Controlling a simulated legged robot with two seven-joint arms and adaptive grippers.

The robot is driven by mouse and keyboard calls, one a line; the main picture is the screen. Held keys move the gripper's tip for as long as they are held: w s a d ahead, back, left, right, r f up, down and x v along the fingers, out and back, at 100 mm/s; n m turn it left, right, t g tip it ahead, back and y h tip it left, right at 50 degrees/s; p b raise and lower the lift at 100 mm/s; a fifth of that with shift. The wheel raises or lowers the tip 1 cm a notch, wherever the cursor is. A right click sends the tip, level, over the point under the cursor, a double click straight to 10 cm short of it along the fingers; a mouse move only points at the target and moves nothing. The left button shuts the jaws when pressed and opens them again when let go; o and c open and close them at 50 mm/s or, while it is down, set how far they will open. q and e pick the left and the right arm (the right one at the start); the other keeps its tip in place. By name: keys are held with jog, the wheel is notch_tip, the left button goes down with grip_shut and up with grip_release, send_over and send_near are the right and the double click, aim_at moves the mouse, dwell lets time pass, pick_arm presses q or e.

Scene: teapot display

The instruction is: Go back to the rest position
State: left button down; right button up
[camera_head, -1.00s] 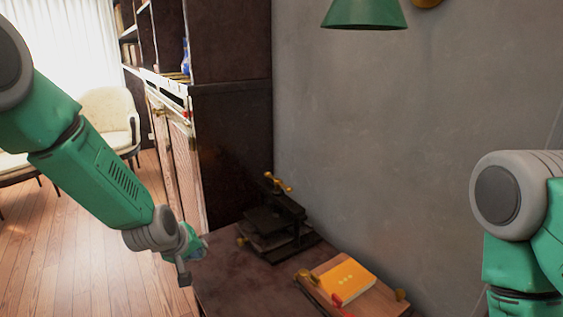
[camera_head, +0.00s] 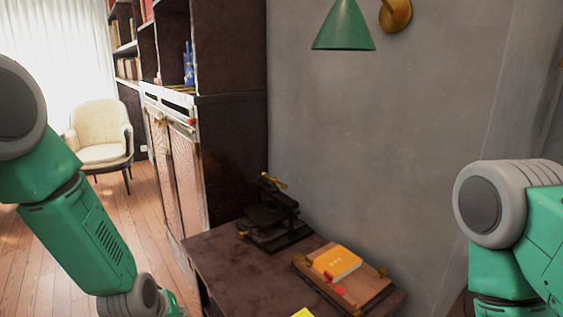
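My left arm comes in from the left and reaches down to the bottom edge of the head view. Only a small green part beyond its grey wrist joint shows there, so the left gripper's fingers are out of the frame. My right arm stands at the right edge, and its gripper is also outside the view. No teapot shows.
A dark table (camera_head: 221,262) stands ahead, against a grey wall. It bears a black press (camera_head: 270,222), a wooden board (camera_head: 362,292) with an orange book (camera_head: 337,262), and a yellow item (camera_head: 303,313).

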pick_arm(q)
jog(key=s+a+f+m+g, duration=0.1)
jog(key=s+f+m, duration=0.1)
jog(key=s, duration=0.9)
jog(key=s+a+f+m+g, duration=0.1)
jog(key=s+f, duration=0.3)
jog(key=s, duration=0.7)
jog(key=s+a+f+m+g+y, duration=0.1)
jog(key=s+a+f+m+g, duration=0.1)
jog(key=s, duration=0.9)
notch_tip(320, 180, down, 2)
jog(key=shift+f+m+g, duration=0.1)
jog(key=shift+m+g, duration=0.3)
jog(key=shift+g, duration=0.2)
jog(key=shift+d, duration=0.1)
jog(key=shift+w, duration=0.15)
